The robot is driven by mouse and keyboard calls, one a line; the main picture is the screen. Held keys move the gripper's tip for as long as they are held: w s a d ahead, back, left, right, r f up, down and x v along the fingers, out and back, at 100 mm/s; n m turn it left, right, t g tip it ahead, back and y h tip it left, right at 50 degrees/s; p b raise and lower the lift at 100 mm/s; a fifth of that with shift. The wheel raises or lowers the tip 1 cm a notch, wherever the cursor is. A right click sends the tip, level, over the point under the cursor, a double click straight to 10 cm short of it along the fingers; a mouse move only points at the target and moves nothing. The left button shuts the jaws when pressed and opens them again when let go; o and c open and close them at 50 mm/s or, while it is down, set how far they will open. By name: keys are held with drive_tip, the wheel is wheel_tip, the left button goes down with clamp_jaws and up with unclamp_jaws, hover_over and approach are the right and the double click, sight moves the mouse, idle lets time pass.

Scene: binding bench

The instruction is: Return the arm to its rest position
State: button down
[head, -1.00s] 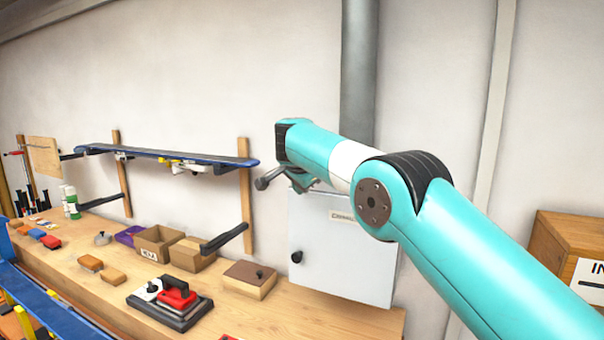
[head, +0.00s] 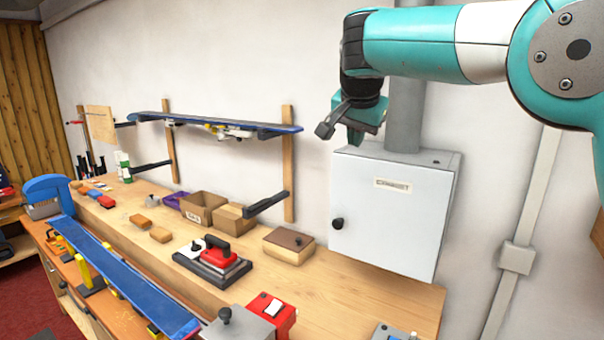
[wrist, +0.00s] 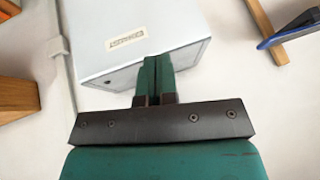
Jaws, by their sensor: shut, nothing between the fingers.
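My arm, teal with a white band, reaches in from the upper right of the head view. My gripper (head: 348,125) hangs in front of the wall, just above and to the left of the grey cabinet's top. In the wrist view my gripper (wrist: 155,62) shows its two teal fingers close together, with nothing between them. The fingers point toward the pale cabinet (wrist: 150,38), which carries a label. In the head view part of the gripper is hidden behind its dark bracket.
A blue ski (head: 215,121) rests on wall brackets, and another (head: 125,275) lies along the front. Open air surrounds the arm.

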drive_tip(key=s+f+n+g+y+b, duration=0.1)
drive_tip(key=s+f+n+g+b, duration=0.1)
drive_tip(key=s+f, duration=0.6)
drive_tip(key=s+d+f+n+g+y+b, duration=0.1)
drive_tip(key=s+f+n+b, duration=0.3)
drive_tip(key=s, duration=1.4)
drive_tip(key=s+d+f+n+g+y+b, duration=0.1)
drive_tip(key=s+f+n+g+y+b, duration=0.2)
drive_tip(key=s+f+n, duration=0.5)
drive_tip(key=s+f+b, duration=0.1)
drive_tip(key=s+f, duration=0.3)
drive_tip(key=s, duration=0.1)
drive_tip(key=shift+s+f, duration=0.2)
drive_tip(key=shift+f, duration=0.2)
drive_tip(key=shift+d, duration=0.1)
